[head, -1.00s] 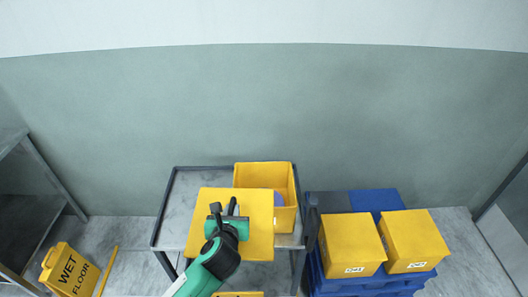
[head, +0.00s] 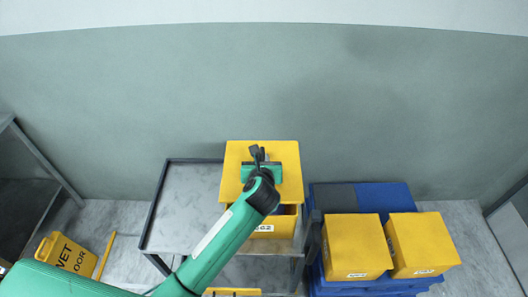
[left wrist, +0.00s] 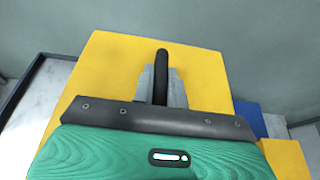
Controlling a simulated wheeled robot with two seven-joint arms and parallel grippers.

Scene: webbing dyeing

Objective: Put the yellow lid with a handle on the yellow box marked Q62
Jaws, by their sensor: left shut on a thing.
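The flat yellow lid (head: 234,180) is held by my left gripper (head: 258,156), which is shut on its dark handle. In the left wrist view the lid (left wrist: 105,70) fills the middle, with the dark handle (left wrist: 161,75) upright at the gripper (left wrist: 161,88). The yellow box (head: 290,226) stands on the cart below the lid, its label partly hidden by my arm but reading like Q62. The lid covers most of the box in the picture, with a dark strip of opening at the front. I cannot tell how high it is above the rim. My right gripper is not in view.
The grey cart (head: 190,205) has bare top to the left of the box. Two yellow boxes (head: 356,243) (head: 421,243) stand on blue pallets (head: 385,284) at right. A wet floor sign (head: 66,255) stands at left.

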